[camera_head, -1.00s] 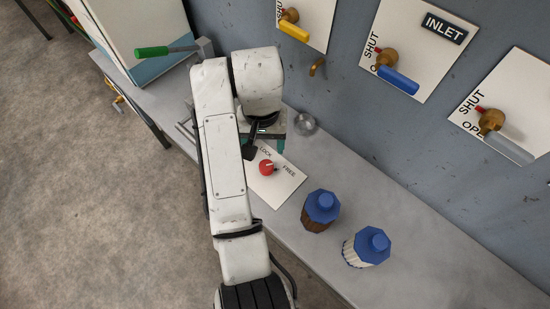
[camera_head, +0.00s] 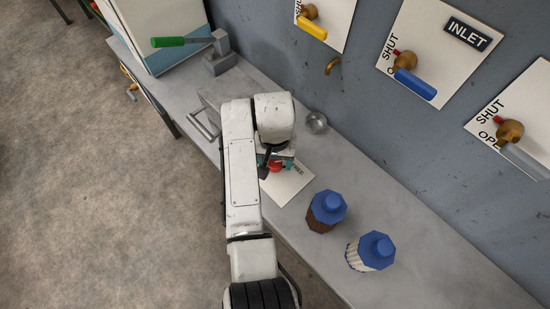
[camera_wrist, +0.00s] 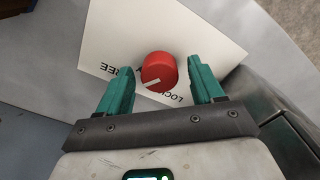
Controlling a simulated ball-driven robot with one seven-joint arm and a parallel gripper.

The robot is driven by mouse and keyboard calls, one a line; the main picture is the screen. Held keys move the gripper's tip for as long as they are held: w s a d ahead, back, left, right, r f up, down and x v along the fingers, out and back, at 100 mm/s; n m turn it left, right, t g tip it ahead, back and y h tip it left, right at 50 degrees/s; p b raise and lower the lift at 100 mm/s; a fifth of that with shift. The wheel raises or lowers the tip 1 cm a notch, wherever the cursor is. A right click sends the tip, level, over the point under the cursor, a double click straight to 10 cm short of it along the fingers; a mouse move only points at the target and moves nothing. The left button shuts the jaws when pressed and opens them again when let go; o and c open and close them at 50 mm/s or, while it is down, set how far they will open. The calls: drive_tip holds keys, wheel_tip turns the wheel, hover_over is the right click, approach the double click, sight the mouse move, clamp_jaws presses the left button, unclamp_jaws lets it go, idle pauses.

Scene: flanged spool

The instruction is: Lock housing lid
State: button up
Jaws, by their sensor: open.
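A round red knob (camera_wrist: 158,72) with a white pointer line sits on a white card (camera_wrist: 215,32) marked LOCK and FREE. In the wrist view the card's words are upside down, and the pointer line runs toward the lower left. My gripper (camera_wrist: 159,68) is open, with one teal finger on each side of the knob and gaps between. Whether the fingertips are level with the knob or above it, I cannot tell.
Two blue-capped bottles, one brown (camera_head: 325,211) and one white (camera_head: 369,252), stand right of the card. A clear round object (camera_head: 316,122) lies near the wall. Wall valves include a yellow-handled one (camera_head: 312,27) and a blue-handled one (camera_head: 413,83). A green-handled lever (camera_head: 181,42) is at back left.

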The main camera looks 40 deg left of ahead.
drive_tip(key=shift+c, duration=0.3)
drive_tip(key=c, duration=1)
